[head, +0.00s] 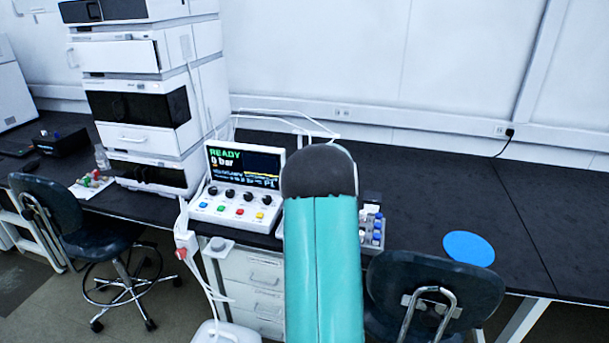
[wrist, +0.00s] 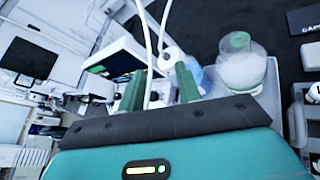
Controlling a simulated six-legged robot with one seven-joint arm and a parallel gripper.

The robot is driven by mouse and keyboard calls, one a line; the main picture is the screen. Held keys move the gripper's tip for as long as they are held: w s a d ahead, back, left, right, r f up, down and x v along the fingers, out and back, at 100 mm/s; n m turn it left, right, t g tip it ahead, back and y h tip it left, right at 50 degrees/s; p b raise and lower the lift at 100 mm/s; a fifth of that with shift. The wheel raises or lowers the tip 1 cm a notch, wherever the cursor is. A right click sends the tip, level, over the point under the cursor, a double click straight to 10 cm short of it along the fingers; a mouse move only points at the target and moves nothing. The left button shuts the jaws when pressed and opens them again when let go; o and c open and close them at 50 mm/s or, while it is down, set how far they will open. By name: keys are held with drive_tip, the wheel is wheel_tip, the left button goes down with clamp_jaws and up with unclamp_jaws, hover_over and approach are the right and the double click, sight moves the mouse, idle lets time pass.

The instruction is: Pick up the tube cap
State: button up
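My gripper (wrist: 161,82) shows in the wrist view with two green fingers spread apart. No object is visibly clamped between them; white tubing passes behind the gap. I cannot single out the tube cap with certainty. Beyond the fingers, a clear round jar (wrist: 243,72) with whitish contents and a green spot at its top stands on a grey tray (wrist: 280,92). A bottle with blue contents (wrist: 199,77) and a white rounded piece (wrist: 171,58) sit close behind the right finger. In the head view my teal arm hides the gripper and part of the bench.
A control unit (head: 243,183) with a lit screen reading READY, 0 bar stands left of my arm. Small blue-capped vials (head: 376,238) stand just right of it. Chairs (head: 432,290) (head: 60,215) stand in front. The black bench (head: 420,195) is mostly clear around a blue disc (head: 468,248).

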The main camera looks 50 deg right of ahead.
drive_tip(key=x, duration=1)
drive_tip(key=shift+w+f, duration=0.1)
drive_tip(key=shift+f, duration=0.05)
drive_tip(key=shift+c, duration=0.4)
clamp_jaws()
